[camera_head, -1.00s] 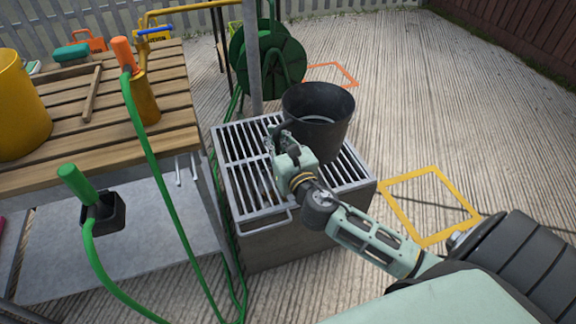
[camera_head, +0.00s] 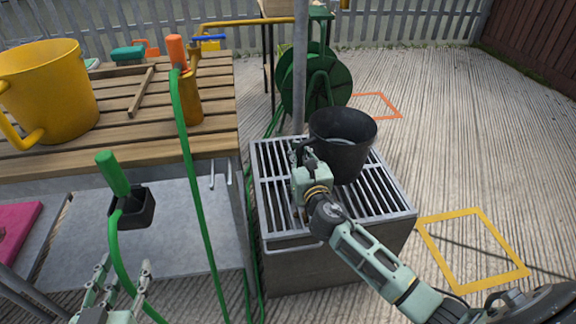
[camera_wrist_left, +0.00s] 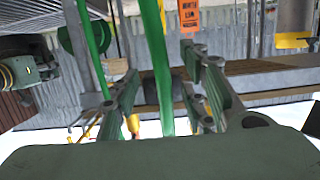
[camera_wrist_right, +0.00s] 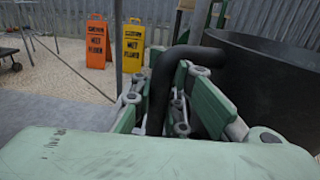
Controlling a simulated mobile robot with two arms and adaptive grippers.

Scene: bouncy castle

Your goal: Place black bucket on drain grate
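The black bucket (camera_head: 343,150) stands upright on the metal drain grate (camera_head: 390,192), toward its back; whether its base fully touches the bars is hard to tell. My right gripper (camera_head: 305,160) is at the bucket's near left side. In the right wrist view, the bucket's dark handle (camera_wrist_right: 160,85) runs between the right fingers (camera_wrist_right: 158,100), which are closed around it, with the bucket wall (camera_wrist_right: 265,85) to the right.
A wooden slatted table (camera_head: 120,140) with a yellow bucket (camera_head: 50,90) stands at left. A green-handled tool sits in a black holder (camera_head: 135,208). A grey post (camera_head: 299,70) and green hose reel (camera_head: 318,90) stand behind the grate. The ground at right is open, marked by a yellow square (camera_head: 428,248).

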